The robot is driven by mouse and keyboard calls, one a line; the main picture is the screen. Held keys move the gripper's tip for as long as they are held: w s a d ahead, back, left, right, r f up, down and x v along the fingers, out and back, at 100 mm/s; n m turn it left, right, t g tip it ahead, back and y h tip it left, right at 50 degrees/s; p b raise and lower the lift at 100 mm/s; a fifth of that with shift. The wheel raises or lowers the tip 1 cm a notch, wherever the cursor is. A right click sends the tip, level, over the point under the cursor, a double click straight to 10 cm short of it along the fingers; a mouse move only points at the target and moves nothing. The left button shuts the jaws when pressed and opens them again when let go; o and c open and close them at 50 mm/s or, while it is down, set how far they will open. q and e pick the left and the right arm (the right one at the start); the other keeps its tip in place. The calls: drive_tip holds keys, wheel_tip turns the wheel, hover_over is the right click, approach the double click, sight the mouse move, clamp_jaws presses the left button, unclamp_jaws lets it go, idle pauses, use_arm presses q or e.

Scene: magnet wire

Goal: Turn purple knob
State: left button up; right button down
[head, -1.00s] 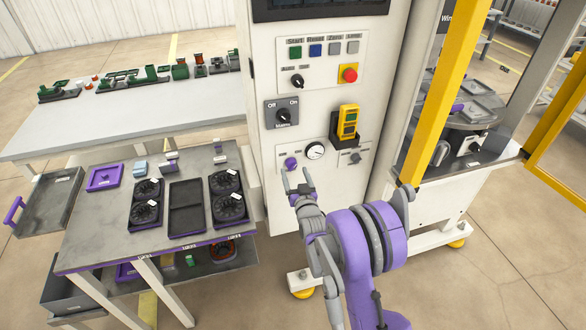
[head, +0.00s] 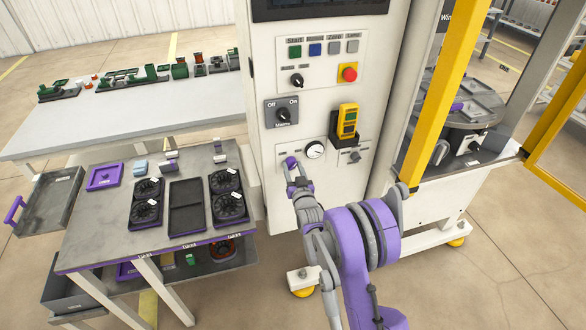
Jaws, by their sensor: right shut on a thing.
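The purple knob (head: 290,162) sits on the lower part of the white control panel, left of a round dial gauge (head: 315,151). My right gripper (head: 293,168) is at the knob, with its fingers shut on it from the front. The fingers hide part of the knob, so its turn angle cannot be read. My left gripper is not in view.
The yellow handheld device (head: 347,122) hangs right of the gauge, and a black main switch (head: 283,114) is above. A yellow post (head: 445,90) stands to the right. A grey table (head: 110,238) with trays stands at the left.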

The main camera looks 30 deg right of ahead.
drive_tip(key=shift+f+n+t+y+b, duration=0.1)
drive_tip(key=shift+n+t+y+b, duration=0.1)
drive_tip(key=shift+n+b, duration=3)
drive_tip(key=shift+f+n+t+y+b, duration=0.15)
drive_tip(key=shift+n+b, duration=1.05)
drive_tip(key=shift+n, duration=3.9)
drive_tip(key=shift+r, duration=0.1)
drive_tip(key=shift+c, duration=1.8)
unclamp_jaws()
drive_tip(key=shift+s, duration=0.1)
